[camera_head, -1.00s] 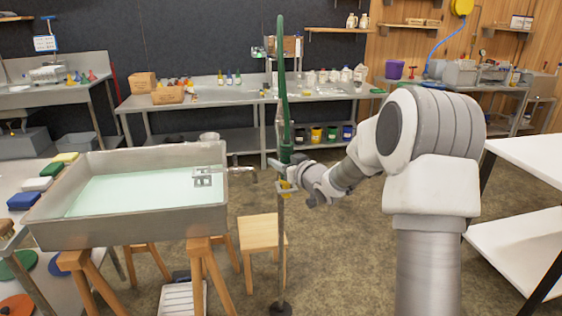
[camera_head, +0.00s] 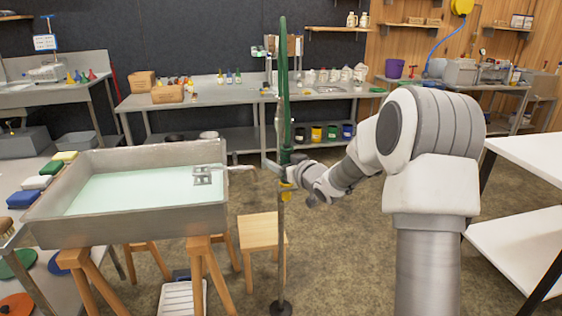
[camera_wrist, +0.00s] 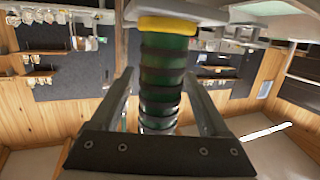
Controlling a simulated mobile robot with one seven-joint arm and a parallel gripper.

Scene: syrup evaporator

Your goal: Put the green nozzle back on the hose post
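The green nozzle (camera_head: 286,156) is upright at the hose post (camera_head: 281,262), with its green hose (camera_head: 283,75) running straight up from it. In the wrist view the green ribbed nozzle body (camera_wrist: 162,85) stands between my fingers, a yellow collar (camera_wrist: 168,25) at its far end. Yellow also shows just below my gripper, at the post's top. Whether the nozzle is seated in the post or just above it, I cannot tell.
A steel evaporator pan (camera_head: 130,226) of pale liquid stands left of the post on wooden trestles. A wooden stool (camera_head: 262,232) is close behind the post. A white table (camera_head: 530,160) is at the right. A steel bench (camera_head: 235,97) runs along the back.

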